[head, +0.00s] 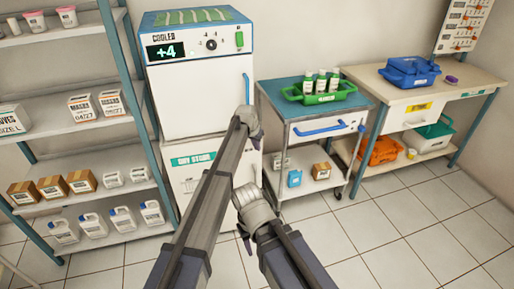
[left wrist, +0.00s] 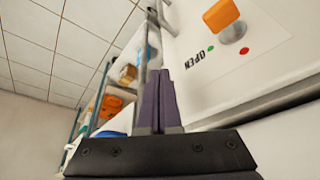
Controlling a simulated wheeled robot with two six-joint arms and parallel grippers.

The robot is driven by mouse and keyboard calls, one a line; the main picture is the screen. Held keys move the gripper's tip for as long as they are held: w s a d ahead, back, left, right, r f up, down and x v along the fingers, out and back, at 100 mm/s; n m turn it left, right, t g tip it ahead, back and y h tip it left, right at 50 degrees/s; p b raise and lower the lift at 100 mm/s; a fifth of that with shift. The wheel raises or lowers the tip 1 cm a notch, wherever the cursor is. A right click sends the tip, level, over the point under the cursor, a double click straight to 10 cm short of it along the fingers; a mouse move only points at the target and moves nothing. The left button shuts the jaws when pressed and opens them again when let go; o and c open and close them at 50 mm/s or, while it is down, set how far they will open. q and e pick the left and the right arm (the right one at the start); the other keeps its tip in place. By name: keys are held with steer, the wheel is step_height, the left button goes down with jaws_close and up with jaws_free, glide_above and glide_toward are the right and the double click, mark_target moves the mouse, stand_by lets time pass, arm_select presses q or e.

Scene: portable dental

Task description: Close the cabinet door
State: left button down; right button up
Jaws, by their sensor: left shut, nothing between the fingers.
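The cooler cabinet (head: 200,100) stands at the centre left in the head view, with a white door and a blue handle (head: 246,90) on its right side. A lower white cabinet (head: 187,182) with a green label is beneath it, partly hidden by my left arm. My left gripper (head: 247,114) is at the right edge of the cooler, near the handle. In the left wrist view its dark fingers (left wrist: 158,100) are shut and empty. A white panel (left wrist: 262,75) with an orange knob (left wrist: 222,15) and the word OPEN is beside them. My right gripper cannot be made out.
A metal shelf (head: 105,150) with boxes and jugs stands at the left. A blue-topped cart (head: 285,95) with a green tray (head: 318,92) is right of the cooler. A workbench (head: 430,95) is farther right. Tiled floor is clear at the front right.

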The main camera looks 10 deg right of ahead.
arm_select(q)
steer(key=shift+s, duration=0.1)
steer(key=s+d+r+p, duration=0.1)
steer(key=s+r+p, duration=0.6)
steer(key=r+p, duration=0.2)
steer(key=shift+s+d+r, duration=0.15)
steer(key=shift+s+r, duration=0.05)
stand_by(0.4)
steer(key=s+a+f+n+g+y, duration=0.25)
steer(key=s+a+n, duration=0.45)
steer(key=s+a, duration=2.25)
steer(key=s+d+r+m+g+y+p, duration=0.1)
steer(key=s+d+r+m+p, duration=0.3)
steer(key=s+d+r+p, duration=0.4)
steer(key=d+r+p, duration=0.1)
steer(key=d+r, duration=0.1)
steer(key=d, duration=0.2)
